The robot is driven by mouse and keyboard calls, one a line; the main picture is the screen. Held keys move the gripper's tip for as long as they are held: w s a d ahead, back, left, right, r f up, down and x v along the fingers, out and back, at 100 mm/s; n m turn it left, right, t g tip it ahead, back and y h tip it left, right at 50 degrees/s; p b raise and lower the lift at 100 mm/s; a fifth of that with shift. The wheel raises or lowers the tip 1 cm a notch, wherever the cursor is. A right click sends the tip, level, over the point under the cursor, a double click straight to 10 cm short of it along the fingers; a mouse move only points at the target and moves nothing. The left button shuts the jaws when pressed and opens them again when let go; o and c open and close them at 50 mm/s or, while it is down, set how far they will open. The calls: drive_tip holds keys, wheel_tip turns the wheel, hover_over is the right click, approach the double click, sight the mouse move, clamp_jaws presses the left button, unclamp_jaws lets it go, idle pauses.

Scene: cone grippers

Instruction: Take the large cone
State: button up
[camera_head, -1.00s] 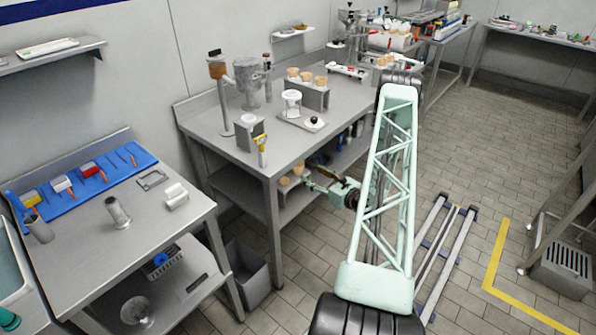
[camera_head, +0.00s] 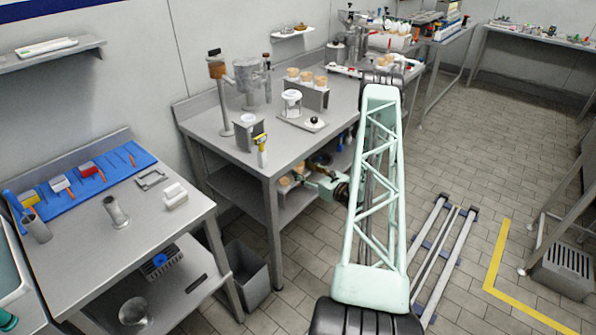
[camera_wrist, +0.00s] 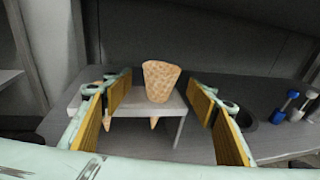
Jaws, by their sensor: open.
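In the wrist view a tan waffle cone (camera_wrist: 160,80) stands upright in a small grey stand (camera_wrist: 172,103) on the lower shelf. Its rim faces up, and cone tips show below the stand's top. My gripper (camera_wrist: 163,90) is open, with one yellow-padded finger to the left of the cone and one to the right. The cone is between and ahead of the fingers, apart from both. In the head view my gripper (camera_head: 312,178) reaches under the table top at the lower shelf. A cone (camera_head: 285,180) shows beside it there, partly hidden.
The table top (camera_head: 330,130) lies above my gripper, and its front leg (camera_head: 274,235) stands left of my arm. More cones (camera_head: 306,76) stand in a rack on the table.

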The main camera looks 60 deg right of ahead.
sight(298, 166)
drive_tip(key=shift+b+x, duration=0.6)
drive_tip(key=shift+x, duration=1.95)
drive_tip(key=shift+r, duration=0.15)
drive_tip(key=shift+c, duration=0.3)
drive_tip(key=c, duration=0.7)
